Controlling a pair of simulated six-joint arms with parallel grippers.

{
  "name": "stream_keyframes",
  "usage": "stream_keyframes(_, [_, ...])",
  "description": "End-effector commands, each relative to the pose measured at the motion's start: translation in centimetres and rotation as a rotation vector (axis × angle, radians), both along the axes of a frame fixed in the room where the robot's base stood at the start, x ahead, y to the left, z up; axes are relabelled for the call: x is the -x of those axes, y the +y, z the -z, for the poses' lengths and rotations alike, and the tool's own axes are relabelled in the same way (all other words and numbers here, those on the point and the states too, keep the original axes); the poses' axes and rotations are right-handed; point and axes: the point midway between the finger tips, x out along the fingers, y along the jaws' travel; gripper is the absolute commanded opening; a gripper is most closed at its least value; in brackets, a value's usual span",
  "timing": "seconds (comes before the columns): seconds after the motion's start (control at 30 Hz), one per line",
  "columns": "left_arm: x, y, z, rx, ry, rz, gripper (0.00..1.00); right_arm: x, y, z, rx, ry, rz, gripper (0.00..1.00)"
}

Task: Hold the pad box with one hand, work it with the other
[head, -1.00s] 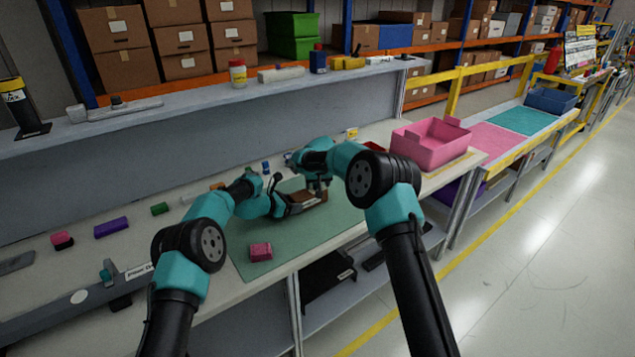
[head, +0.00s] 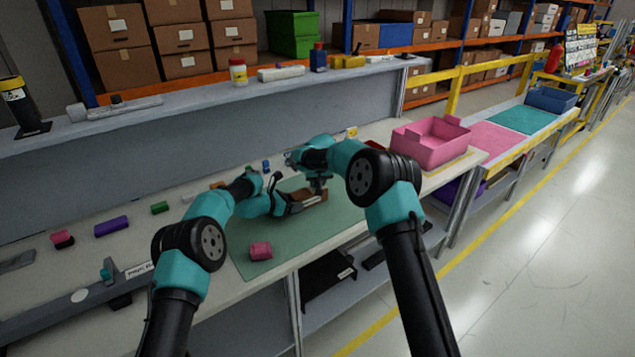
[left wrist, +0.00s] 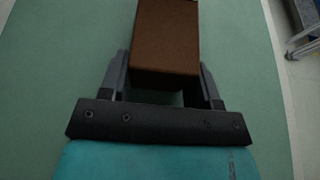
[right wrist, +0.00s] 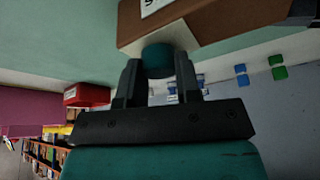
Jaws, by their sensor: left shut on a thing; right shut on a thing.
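The pad box is a brown block (head: 312,198) above the green mat in the head view. It also shows in the left wrist view (left wrist: 166,40), between the two fingers of my left gripper (left wrist: 164,75), which is shut on its sides. In the right wrist view the box (right wrist: 205,22) shows a brown side with part of a white label and a pale face. A teal round piece (right wrist: 157,62) is at that pale face. My right gripper (right wrist: 159,72) is shut on the teal piece. In the head view my right gripper (head: 318,186) is above the box.
A pink block (head: 261,250) lies on the green mat (head: 290,240), near its front edge. A pink open bin (head: 432,147) stands to the right. Purple (head: 111,226) and green (head: 159,208) blocks lie on the bench at left. The mat's front middle is clear.

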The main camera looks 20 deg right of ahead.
Motion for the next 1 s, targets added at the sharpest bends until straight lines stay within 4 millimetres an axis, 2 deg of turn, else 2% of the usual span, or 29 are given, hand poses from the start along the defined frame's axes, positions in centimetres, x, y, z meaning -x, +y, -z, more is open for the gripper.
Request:
stream_keyframes(0.8, [0.0,0.0,0.0,0.000,0.000,0.000,0.19,0.0,0.0,-5.1,-0.001,-0.002,0.000,0.09])
stream_keyframes(1.0, [0.0,0.0,0.0,0.000,0.000,0.000,0.19,0.0,0.0,-5.7,-0.001,-0.001,0.000,0.09])
